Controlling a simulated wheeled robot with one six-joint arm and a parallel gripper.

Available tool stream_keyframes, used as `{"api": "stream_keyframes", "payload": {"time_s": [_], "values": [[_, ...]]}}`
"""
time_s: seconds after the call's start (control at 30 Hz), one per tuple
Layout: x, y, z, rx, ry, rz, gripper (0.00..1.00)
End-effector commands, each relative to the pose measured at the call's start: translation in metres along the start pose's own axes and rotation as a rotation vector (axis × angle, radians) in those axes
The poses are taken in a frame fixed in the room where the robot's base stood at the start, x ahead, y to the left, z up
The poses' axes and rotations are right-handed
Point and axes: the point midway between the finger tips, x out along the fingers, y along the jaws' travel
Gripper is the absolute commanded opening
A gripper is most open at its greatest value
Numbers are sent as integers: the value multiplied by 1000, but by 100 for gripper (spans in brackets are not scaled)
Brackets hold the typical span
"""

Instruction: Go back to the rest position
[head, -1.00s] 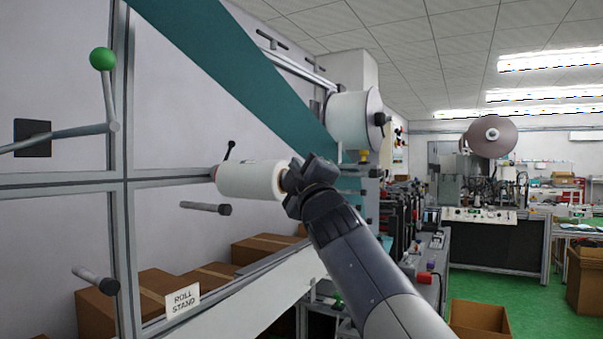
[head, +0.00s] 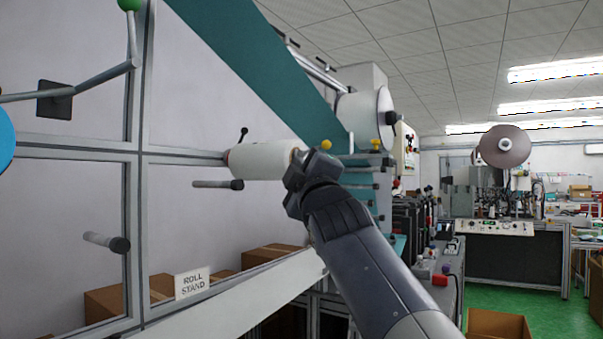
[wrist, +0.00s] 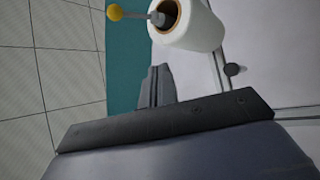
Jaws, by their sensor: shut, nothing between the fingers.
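My gripper (head: 298,168) is at the end of my raised grey arm, in front of the right end of a white roll (head: 262,160) in the head view. In the wrist view my gripper (wrist: 156,86) shows as dark fingers close together, with nothing held. The white roll (wrist: 188,24) is beyond the fingertips there, apart from them in the picture. A yellow-knobbed lever (wrist: 114,13) sticks out from its core, and a yellow knob (head: 326,145) shows just above my gripper in the head view.
The roll stand frame (head: 135,165) is at the left, with a bare peg (head: 217,184) and another peg (head: 106,242) sticking out. A teal web (head: 265,75) slants overhead. Cardboard boxes (head: 498,326) stand on the floor. Green floor (head: 535,302) is open at the right.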

Motion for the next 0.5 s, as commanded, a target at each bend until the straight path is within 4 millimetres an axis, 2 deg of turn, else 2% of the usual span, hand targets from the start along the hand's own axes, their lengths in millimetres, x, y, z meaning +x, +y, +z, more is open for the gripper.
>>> {"api": "stream_keyframes", "payload": {"time_s": [0.5], "values": [[4,5,0,-1,-1,0,0]]}}
